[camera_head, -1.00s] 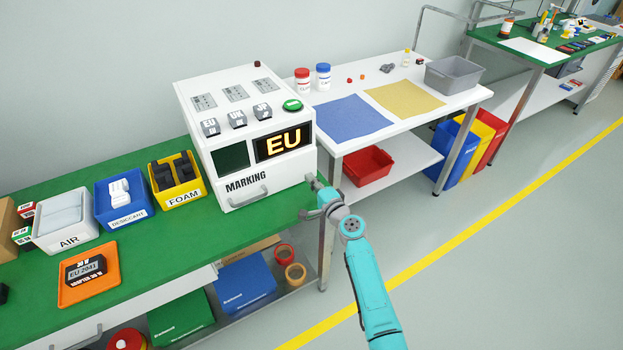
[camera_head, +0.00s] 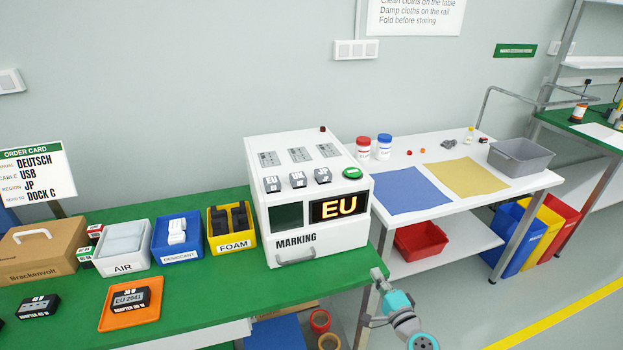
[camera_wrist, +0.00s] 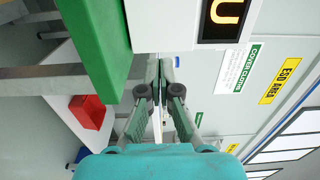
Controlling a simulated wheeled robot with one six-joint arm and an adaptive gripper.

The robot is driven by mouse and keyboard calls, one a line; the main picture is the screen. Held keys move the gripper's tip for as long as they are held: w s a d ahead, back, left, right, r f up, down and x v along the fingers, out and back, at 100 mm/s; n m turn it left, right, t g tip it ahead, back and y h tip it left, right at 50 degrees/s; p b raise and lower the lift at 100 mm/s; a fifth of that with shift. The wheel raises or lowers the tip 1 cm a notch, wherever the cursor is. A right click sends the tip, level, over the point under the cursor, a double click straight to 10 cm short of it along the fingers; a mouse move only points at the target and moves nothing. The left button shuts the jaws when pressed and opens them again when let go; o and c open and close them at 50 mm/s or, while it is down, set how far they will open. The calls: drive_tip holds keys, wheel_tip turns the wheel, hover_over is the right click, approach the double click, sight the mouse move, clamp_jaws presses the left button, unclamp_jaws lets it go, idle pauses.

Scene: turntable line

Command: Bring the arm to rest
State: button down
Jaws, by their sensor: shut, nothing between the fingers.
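My gripper shows in the head view (camera_head: 378,276) at the right front corner of the green bench (camera_head: 215,300). In the wrist view my gripper (camera_wrist: 158,65) has its two fingertips together with nothing between them. It is beside the bench's edge and the white marking machine (camera_head: 292,250), and it holds nothing. Most of my arm lies below the lower edge of the head view. The marking machine's display reads EU.
An orange tray (camera_head: 150,319) holds a black adapter. The foam bin (camera_head: 232,246), desiccant bin (camera_head: 178,254) and air bin (camera_head: 122,268) stand left of the machine. A white table (camera_head: 520,181) with blue and yellow cloths stands right. Open floor lies at the lower right.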

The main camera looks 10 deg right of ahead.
drive_tip(key=s+a+f+n+g+h, duration=0.1)
drive_tip(key=s+a+f+n, duration=0.15)
drive_tip(key=s, duration=0.65)
drive_tip(key=s+a+f+n+g+h, duration=0.1)
drive_tip(key=s+a+f, duration=0.15)
drive_tip(key=s, duration=0.65)
drive_tip(key=s+a+f+n+g+h, duration=0.15)
drive_tip(key=s+f, duration=0.25)
drive_tip(key=s, duration=0.5)
drive_tip(key=s+a+r+n+y, duration=0.1)
drive_tip(key=s+r+n, duration=0.5)
drive_tip(key=s, duration=0.6)
drive_tip(key=s+a+r+n, duration=0.3)
drive_tip(key=s+r+n, duration=0.2)
drive_tip(key=s+r, duration=0.4)
drive_tip(key=shift+s+a+r+n+y, duration=0.25)
drive_tip(key=shift+s+r+n+y, duration=0.15)
drive_tip(key=shift+s, duration=1.05)
